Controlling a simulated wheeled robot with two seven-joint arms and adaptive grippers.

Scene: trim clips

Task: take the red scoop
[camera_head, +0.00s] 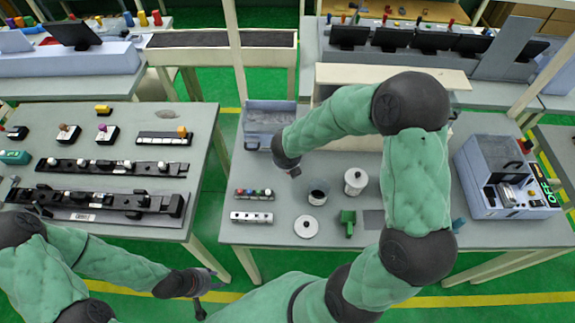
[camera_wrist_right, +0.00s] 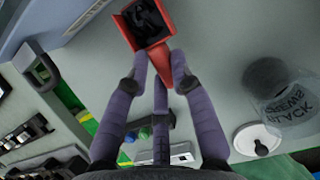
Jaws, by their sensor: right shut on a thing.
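The red scoop (camera_wrist_right: 150,22) shows at the top of the right wrist view, with dark material or shadow in its bowl. My right gripper (camera_wrist_right: 160,72) has its purple-grey fingers shut on the tapered red handle. In the head view my right gripper (camera_head: 291,170) hangs over the centre table, just in front of the grey bin; I cannot make out the scoop there. My left gripper (camera_head: 209,290) is at the lower middle, in front of the gap between the tables, with its fingers apart and nothing visible between them.
The grey bin (camera_head: 250,140) stands at the table's back left. A labelled jar (camera_head: 318,192), a white canister (camera_head: 355,181), a white lid (camera_head: 306,227), a green object (camera_head: 347,222) and two small racks (camera_head: 251,217) stand nearby. A grey machine (camera_head: 492,200) is at right.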

